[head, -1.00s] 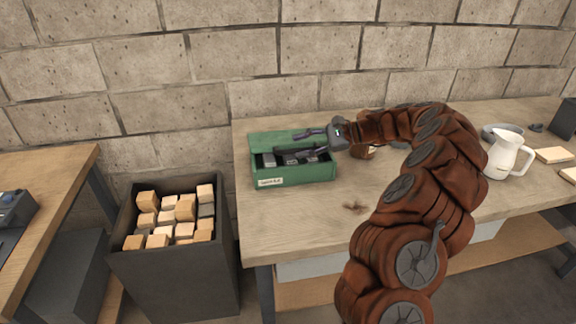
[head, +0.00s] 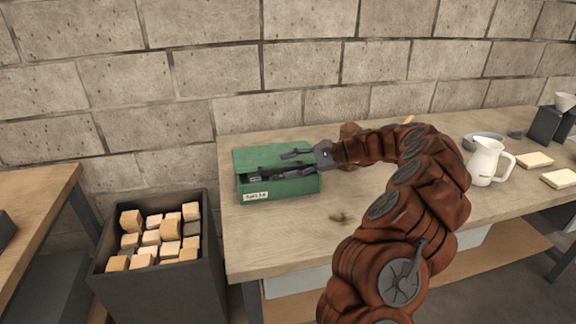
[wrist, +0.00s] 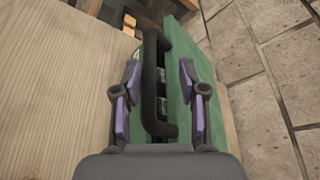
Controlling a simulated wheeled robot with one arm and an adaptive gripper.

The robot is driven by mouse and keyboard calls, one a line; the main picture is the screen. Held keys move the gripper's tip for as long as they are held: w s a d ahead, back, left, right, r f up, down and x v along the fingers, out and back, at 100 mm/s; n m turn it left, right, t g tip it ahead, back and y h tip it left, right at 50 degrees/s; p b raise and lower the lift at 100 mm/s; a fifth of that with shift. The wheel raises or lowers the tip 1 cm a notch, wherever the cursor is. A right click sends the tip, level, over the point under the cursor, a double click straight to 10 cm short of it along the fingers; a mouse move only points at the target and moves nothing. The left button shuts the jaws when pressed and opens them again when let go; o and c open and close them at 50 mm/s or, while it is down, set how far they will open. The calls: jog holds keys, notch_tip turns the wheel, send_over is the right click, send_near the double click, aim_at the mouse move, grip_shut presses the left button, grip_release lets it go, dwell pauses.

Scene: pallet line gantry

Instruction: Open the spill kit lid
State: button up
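The green spill kit box (head: 300,187) with a white label stands on the workbench near its left end. Its green lid (head: 248,157) is raised at the back, and a dark strip of the inside shows below it. The lid also shows in the wrist view (wrist: 180,75), with grey items in the gap beside it. A black bar handle (wrist: 150,85) runs between my fingers. My gripper (head: 271,163) is over the box, coming from the right. Its fingers are spread in the wrist view, one on each side of the handle, with gaps visible. Part of the opening is hidden by the fingers.
A dark bin (head: 160,285) of wooden blocks stands left of the workbench (head: 290,235). A brown object (head: 350,131) is behind my wrist. A white pitcher (head: 484,162), a grey bowl (head: 478,142) and pale slabs (head: 535,160) are to the right. A block wall is close behind.

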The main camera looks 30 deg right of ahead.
jog(key=p+v, duration=0.1)
jog(key=v, duration=0.7)
jog(key=shift+f, duration=0.15)
dwell(0.6)
jog(key=shift+s+p, duration=0.1)
jog(key=shift+p, duration=0.25)
